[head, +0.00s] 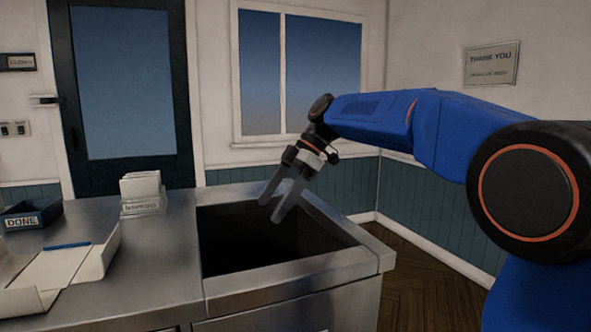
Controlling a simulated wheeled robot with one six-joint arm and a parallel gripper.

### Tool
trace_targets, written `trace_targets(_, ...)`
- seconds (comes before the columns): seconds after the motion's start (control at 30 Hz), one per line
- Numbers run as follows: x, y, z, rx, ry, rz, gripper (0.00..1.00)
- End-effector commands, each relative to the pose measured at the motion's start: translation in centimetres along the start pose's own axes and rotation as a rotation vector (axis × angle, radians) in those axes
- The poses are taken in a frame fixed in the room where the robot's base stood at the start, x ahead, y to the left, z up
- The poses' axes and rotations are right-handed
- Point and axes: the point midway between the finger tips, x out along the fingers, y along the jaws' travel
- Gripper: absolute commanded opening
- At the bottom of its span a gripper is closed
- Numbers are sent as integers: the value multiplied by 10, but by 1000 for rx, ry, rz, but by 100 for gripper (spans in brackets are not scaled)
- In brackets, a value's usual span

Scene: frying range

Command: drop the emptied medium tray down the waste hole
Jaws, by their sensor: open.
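My gripper (272,212) is open and empty, its two fingers pointing down and to the left over the waste hole (372,250), a dark rectangular opening with a raised metal rim. The inside of the hole is too dark to show any contents. No tray is between the fingers. I cannot make out the medium tray for certain; a cream, open tray-like thing (100,255) lies at the left on the counter, with a pale sheet and a blue pen in or on it.
The steel counter (160,250) extends left of the hole. A dark box labelled DONE (22,222) and a holder of white cards (141,206) stand on it. Counter space between them and the hole is clear. A window and a door are behind; wooden floor shows at the right.

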Motion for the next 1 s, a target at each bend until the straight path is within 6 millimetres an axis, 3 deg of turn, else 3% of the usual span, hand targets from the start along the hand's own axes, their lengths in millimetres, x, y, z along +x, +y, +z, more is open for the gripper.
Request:
trace_targets(0.6,-121,1,1,1,0,3,86)
trace_targets(0.8,-146,1,1,1,-1,3,86)
trace_targets(1.0,-156,0,0,0,0,1,86)
